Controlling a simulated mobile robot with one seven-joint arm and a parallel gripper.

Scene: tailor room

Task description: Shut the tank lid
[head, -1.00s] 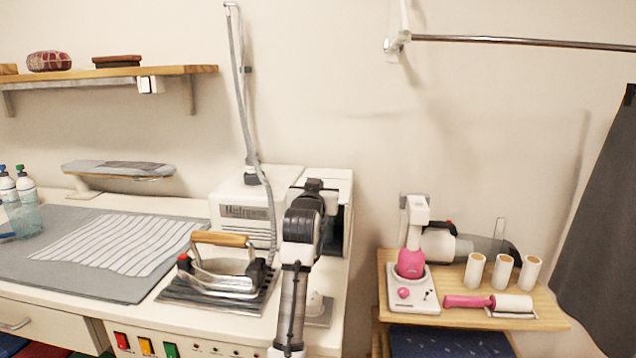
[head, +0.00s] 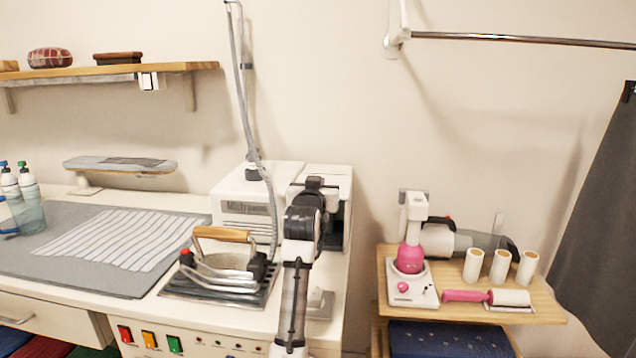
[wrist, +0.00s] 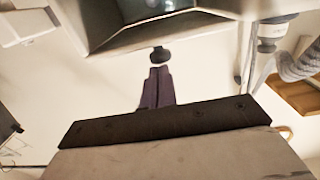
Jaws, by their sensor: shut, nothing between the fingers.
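The white ironing station (head: 257,186) stands at the back of the work table, and its tank section (head: 336,176) is at its right end. Its front is dark and partly hidden by my arm. In the wrist view, a pale tank part (wrist: 215,30) with slanted edges fills the top and frames a recess. A dark round knob (wrist: 160,54) is at its lower edge. My gripper (wrist: 158,72) is shut and empty, its fingertips just below the knob in the picture; I cannot tell whether they touch. The lid's exact angle is unclear. In the head view my fingers are hidden.
An iron (head: 228,265) rests on its plate left of my arm, with a grey hose (head: 245,110) rising behind. A pressing mat (head: 60,265) lies further left. A wooden side table (head: 460,312) with lint rollers stands right.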

